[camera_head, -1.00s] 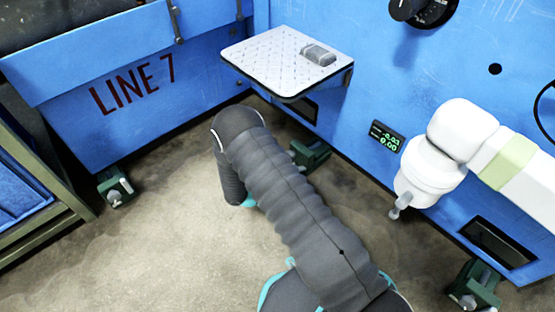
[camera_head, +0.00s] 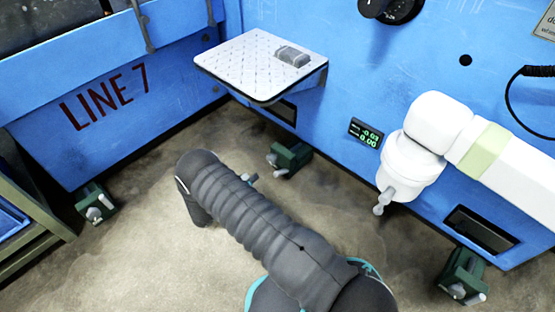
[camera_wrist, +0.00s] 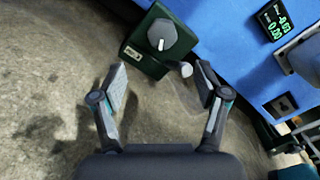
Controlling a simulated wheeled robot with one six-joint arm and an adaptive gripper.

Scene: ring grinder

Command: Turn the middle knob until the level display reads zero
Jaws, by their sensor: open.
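The middle green foot block (camera_head: 289,158) stands on the floor under the blue machine. In the wrist view its grey round knob (camera_wrist: 161,36) with a white mark faces me, beyond my fingers. My gripper (camera_wrist: 162,83) is open and empty, its two fingers spread short of the knob, not touching it. A grey rod end (camera_wrist: 184,69) beside the block shows near the right fingertip.
Similar green feet stand at the left (camera_head: 95,203) and right (camera_head: 463,278). A white shelf (camera_head: 262,65) with a grey object (camera_head: 292,56) juts out above the middle foot. A white arm-like device (camera_head: 440,135) hangs before the panel. The floor is otherwise clear.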

